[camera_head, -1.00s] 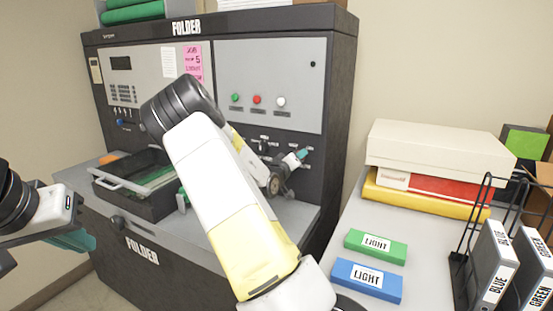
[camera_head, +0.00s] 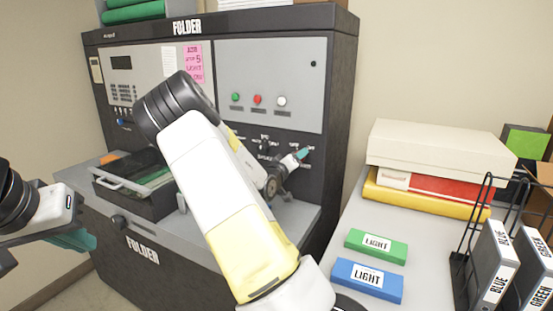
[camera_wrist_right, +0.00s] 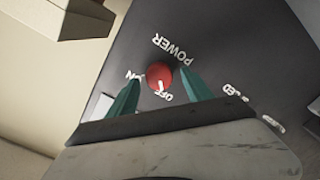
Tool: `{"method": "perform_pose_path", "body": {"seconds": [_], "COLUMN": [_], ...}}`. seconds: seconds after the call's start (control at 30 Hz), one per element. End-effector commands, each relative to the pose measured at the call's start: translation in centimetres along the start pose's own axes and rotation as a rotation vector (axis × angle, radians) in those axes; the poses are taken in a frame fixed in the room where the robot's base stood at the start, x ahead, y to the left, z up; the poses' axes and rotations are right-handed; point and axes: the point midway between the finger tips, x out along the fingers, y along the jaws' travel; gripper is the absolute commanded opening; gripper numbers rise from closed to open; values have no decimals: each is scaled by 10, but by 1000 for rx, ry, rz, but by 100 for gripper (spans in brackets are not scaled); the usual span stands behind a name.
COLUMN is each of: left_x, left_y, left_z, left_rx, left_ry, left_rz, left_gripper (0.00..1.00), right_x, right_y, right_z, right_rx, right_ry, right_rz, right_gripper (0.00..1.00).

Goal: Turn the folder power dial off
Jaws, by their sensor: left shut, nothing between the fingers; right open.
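The folder power dial (camera_wrist_right: 159,77) is a round red knob on the dark panel, under upside-down POWER lettering in the right wrist view. Its white mark points down in that picture, toward the OFF lettering; ON lies to its left. My right gripper (camera_wrist_right: 160,92) is open, its teal fingertips on either side of the dial; contact cannot be told. In the head view my right gripper (camera_head: 302,154) is at the panel's lower right, and the dial cannot be made out there. My left gripper (camera_head: 78,240) is shut and empty at the left, away from the folder panel.
The folder machine (camera_head: 225,27) stands at the back, with a black tray (camera_head: 150,205) on its ledge. On the right table are a green LIGHT box (camera_head: 376,246), a blue LIGHT box (camera_head: 366,280), stacked boxes (camera_head: 435,148) and labelled binders (camera_head: 494,268).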

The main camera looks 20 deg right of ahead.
Motion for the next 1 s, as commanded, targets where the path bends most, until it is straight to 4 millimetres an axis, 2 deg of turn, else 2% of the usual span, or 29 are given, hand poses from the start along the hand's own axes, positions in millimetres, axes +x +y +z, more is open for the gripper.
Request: {"method": "perform_pose_path", "body": {"seconds": [0.2, 0.4, 0.9, 1.0], "left_x": [0, 0, 0, 0], "left_y": [0, 0, 0, 0], "left_z": [0, 0, 0, 0], "left_rx": [0, 0, 0, 0], "left_ry": [0, 0, 0, 0], "left_rz": [0, 0, 0, 0], "left_gripper": [0, 0, 0, 0], "right_x": [-40, -59, -61, -62], "right_y": [-1, -1, -1, -6], "right_z": [-1, 0, 0, 7], "right_rx": [-1, -1, 1, 32], "right_ry": [1, 0, -2, -34], "right_rz": [-4, -2, -4, -44], "right_gripper": [59, 59, 59, 59]}}
